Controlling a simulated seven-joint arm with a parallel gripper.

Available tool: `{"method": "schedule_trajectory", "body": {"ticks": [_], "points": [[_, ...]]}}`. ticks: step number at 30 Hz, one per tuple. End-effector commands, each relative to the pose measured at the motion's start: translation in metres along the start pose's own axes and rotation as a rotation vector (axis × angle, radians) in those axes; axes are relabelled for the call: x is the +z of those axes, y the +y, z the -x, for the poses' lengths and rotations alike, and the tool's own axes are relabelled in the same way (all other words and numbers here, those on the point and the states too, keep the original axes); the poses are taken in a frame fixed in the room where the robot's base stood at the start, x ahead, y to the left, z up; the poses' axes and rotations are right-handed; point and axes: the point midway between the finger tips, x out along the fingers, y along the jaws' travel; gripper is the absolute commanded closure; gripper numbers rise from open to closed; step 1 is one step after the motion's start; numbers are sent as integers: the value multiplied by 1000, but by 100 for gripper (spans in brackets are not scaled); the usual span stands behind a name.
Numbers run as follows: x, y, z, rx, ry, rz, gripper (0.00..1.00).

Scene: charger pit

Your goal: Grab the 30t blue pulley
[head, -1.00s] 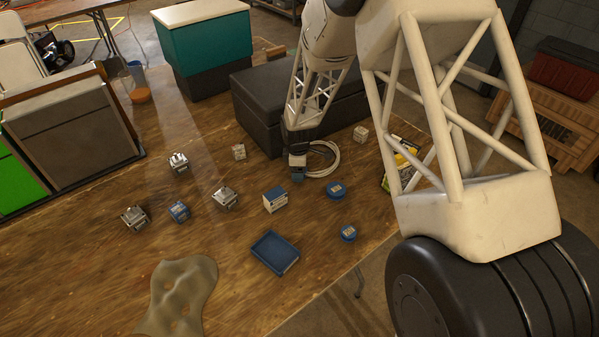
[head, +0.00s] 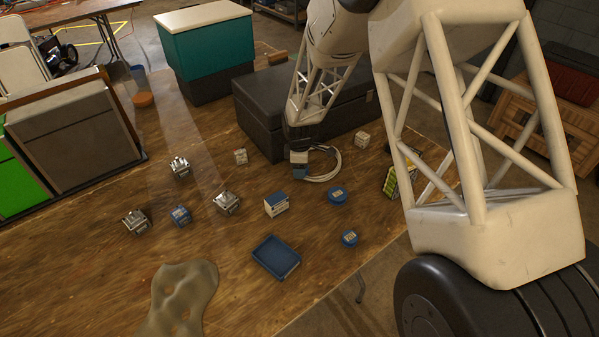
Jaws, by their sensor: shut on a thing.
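My gripper (head: 300,165) is at the lower end of my forearm, low over the table near the dark case. It is small and partly hidden by my wrist. A small blue piece (head: 300,172) shows at its tip, and the jaws appear shut on it. I cannot tell whether this is the 30t pulley. Two round blue pieces with pale labels lie to the right: a larger blue disc (head: 337,194) and a smaller blue disc (head: 349,238). Their labels are too small to read.
A white cable loop (head: 334,172) lies beside my gripper. A dark case (head: 262,115) stands behind. A blue-white box (head: 276,204), a blue tray (head: 274,257), several metal parts and pale cubes (head: 361,140) occupy the table. A yellow-black item (head: 391,182) is partly covered by my arm.

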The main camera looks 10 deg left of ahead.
Motion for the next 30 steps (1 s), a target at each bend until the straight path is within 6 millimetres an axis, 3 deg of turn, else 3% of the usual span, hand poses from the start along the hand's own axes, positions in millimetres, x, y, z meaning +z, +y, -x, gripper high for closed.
{"method": "schedule_trajectory", "body": {"ticks": [21,30], "points": [[32,-111,12,1,0,0,70],[42,-143,15,-1,0,0,70]]}}
